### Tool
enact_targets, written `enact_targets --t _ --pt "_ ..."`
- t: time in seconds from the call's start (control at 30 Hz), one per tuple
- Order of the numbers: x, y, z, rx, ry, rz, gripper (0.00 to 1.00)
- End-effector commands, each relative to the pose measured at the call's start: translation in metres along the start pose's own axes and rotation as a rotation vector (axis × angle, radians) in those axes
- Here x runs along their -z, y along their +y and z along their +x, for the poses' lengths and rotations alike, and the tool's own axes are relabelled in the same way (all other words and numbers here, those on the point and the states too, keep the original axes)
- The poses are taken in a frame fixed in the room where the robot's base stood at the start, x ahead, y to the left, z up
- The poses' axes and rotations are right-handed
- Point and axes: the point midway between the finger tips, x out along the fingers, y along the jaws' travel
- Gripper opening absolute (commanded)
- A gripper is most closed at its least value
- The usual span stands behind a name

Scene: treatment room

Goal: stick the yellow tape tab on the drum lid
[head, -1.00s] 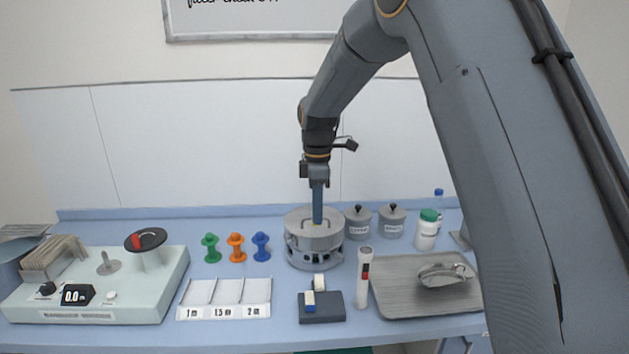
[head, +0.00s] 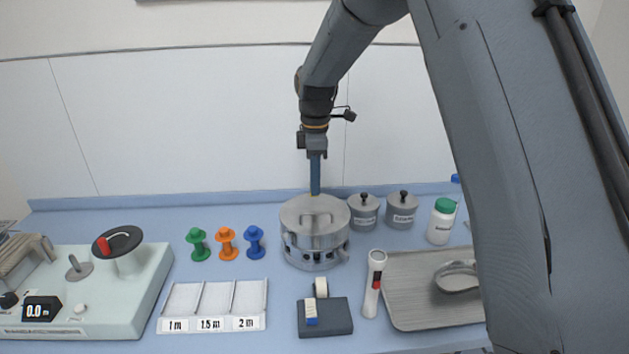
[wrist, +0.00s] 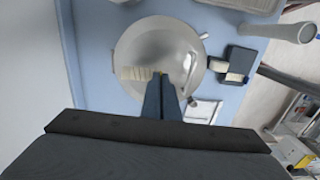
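The drum is a round grey metal pot with slots around its lower wall. In the wrist view the shiny lid (wrist: 150,38) lies beyond my fingers. My gripper (head: 315,191) points straight down at the lid's far edge, apparently just above it; I cannot tell if it touches. Its fingers (wrist: 161,80) are close together.
Several items stand near the drum: green (head: 198,244), orange (head: 227,243) and blue (head: 255,242) spools, two lidded grey jars (head: 401,210), a tape dispenser (head: 325,325), a white pen-like device (head: 374,285) and a metal tray (head: 410,316). Blue counter is free between spools and drum.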

Motion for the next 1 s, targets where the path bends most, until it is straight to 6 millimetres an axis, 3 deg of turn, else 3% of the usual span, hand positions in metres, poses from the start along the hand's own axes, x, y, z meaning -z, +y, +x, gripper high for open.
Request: enact_targets --t 0.5,0.9,1.0 --pt "0.002 -0.001 0.037 0.001 0.000 -0.003 0.00" --pt "0.002 -0.001 0.041 0.001 0.000 -0.003 0.00" --pt "0.002 -0.001 0.041 0.001 0.000 -0.003 0.16"
